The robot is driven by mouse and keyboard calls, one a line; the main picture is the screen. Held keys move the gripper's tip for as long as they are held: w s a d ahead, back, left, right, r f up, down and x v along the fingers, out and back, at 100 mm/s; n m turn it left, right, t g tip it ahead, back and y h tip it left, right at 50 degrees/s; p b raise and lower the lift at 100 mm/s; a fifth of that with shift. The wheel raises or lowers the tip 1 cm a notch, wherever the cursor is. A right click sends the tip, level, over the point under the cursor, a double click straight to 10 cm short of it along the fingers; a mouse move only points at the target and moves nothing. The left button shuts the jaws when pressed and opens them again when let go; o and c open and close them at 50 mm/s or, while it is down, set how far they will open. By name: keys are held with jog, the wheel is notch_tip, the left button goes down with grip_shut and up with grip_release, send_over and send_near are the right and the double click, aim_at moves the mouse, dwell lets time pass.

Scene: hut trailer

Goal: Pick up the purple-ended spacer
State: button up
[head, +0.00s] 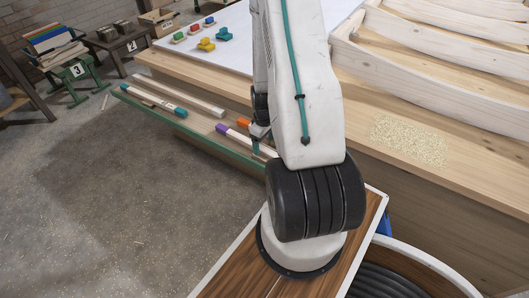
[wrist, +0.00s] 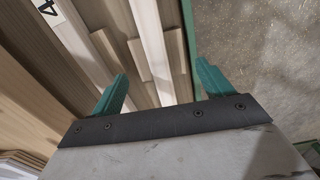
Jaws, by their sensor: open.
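The purple-ended spacer (head: 238,139) is a pale bar lying on the green-edged ledge along the bench front in the head view. Its purple end points left, and its right part runs toward my gripper and arm. My gripper (head: 256,147) is low over the ledge at the spacer's right part. In the wrist view my gripper (wrist: 162,84) is open, its two teal fingers apart and nothing held. A pale bar (wrist: 153,45) runs between and beyond the fingers. No purple shows there, so I cannot tell whether it is this spacer.
An orange-ended bar (head: 243,122) lies just behind the purple one. A teal-ended bar (head: 150,98) and a plain bar (head: 180,95) lie farther left on the ledge. Wooden blocks (wrist: 135,58) flank the bar in the wrist view. Open floor (head: 110,200) lies in front.

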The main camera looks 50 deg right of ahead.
aim_at(265, 149)
jog(key=shift+d+f, duration=0.1)
jog(key=shift+f, duration=1.9)
jog(key=shift+f, duration=0.1)
jog(key=shift+c, duration=0.3)
jog(key=c, duration=1.1)
notch_tip(265, 149, up, 10)
jog(key=shift+r, duration=0.15)
